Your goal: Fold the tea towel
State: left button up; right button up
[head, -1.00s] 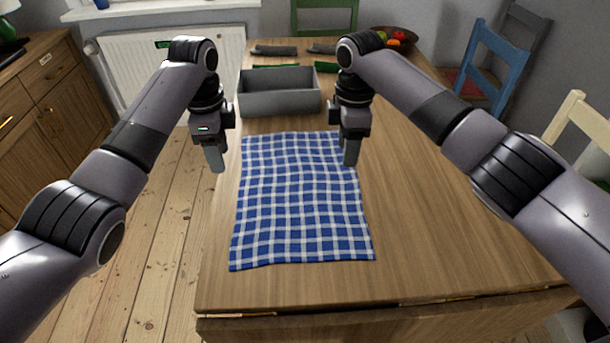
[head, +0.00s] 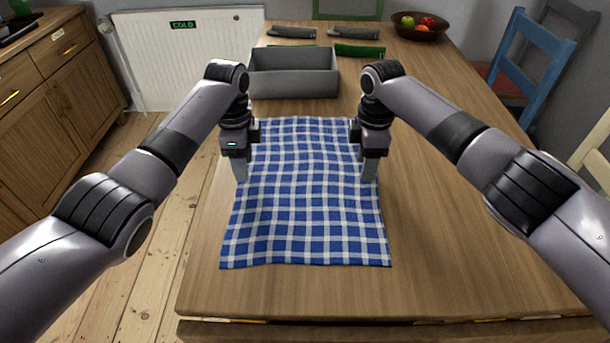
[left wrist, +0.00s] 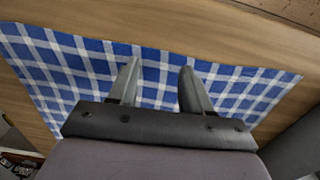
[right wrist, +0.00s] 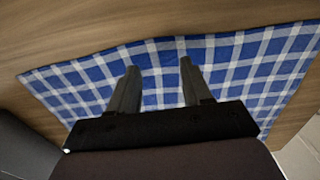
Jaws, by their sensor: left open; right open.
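The blue and white checked tea towel (head: 305,215) lies spread out, unfolded and slightly rippled, on the wooden table. My left gripper (head: 241,172) is at the towel's left edge, around its middle. My right gripper (head: 370,172) is at the right edge, at about the same height. Both point down. In the left wrist view the open fingers (left wrist: 158,85) are apart over the towel's edge. In the right wrist view the open fingers (right wrist: 157,88) also straddle the area near the towel's edge. I cannot tell whether the fingertips touch the cloth.
A grey open box (head: 293,84) stands behind the towel. Behind it lie dark grey items (head: 353,33) and a green item (head: 359,50). A fruit bowl (head: 421,30) is at the back right. The table (head: 450,230) is clear to the right. A blue chair (head: 533,65) stands beyond.

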pick_arm(q)
jog(key=shift+f, duration=0.75)
pick_arm(e)
jog(key=shift+f, duration=0.75)
pick_arm(q)
jog(key=shift+f, duration=0.1)
pick_arm(e)
jog(key=shift+f, duration=0.1)
pick_arm(q)
jog(key=shift+c, duration=0.5)
pick_arm(e)
jog(key=shift+c, duration=0.5)
pick_arm(q)
grip_shut()
pick_arm(e)
grip_shut()
